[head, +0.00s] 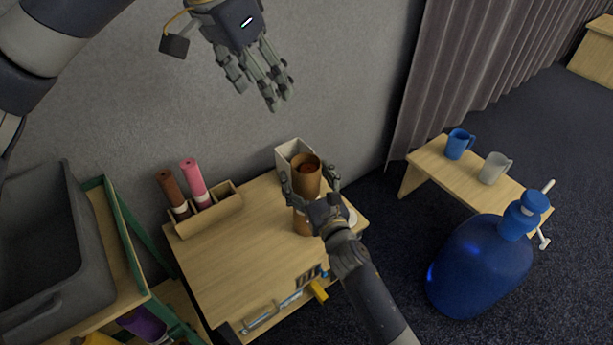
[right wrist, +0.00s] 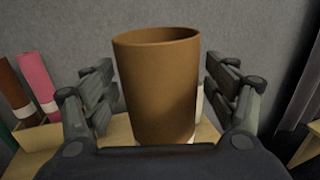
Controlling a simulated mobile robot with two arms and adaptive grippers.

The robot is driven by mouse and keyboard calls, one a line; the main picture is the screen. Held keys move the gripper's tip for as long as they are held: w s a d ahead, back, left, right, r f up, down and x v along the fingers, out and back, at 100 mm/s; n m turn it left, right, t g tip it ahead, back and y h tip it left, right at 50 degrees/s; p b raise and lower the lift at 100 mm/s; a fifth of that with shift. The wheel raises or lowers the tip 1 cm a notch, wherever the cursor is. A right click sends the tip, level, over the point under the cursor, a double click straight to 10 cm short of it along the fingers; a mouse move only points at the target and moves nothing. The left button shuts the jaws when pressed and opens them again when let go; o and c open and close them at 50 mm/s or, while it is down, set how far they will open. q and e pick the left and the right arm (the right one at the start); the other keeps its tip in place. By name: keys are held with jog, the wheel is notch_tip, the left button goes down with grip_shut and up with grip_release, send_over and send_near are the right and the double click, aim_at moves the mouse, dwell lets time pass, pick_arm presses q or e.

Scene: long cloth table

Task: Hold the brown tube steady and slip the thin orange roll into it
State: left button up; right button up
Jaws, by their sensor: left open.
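The brown tube (head: 306,181) is upright near the back right of the wooden table, with its open mouth facing up. It fills the middle of the right wrist view (right wrist: 158,90). My left gripper (head: 268,85) is open and empty, high in front of the grey wall, up and left of the tube. I cannot make out the thin orange roll; the tube's dark reddish inside is too unclear to tell whether anything is in it.
A holder (head: 210,214) with a brown roll (head: 170,190) and a pink roll (head: 193,181) stands at the table's back left. A white box (head: 291,150) is behind the tube. The middle of the table (head: 235,265) is clear. A blue bottle (head: 480,265) stands right.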

jog(key=shift+s, duration=0.1)
jog(key=v, duration=1.1)
jog(key=shift+s+d, duration=0.25)
jog(key=shift+s, duration=0.1)
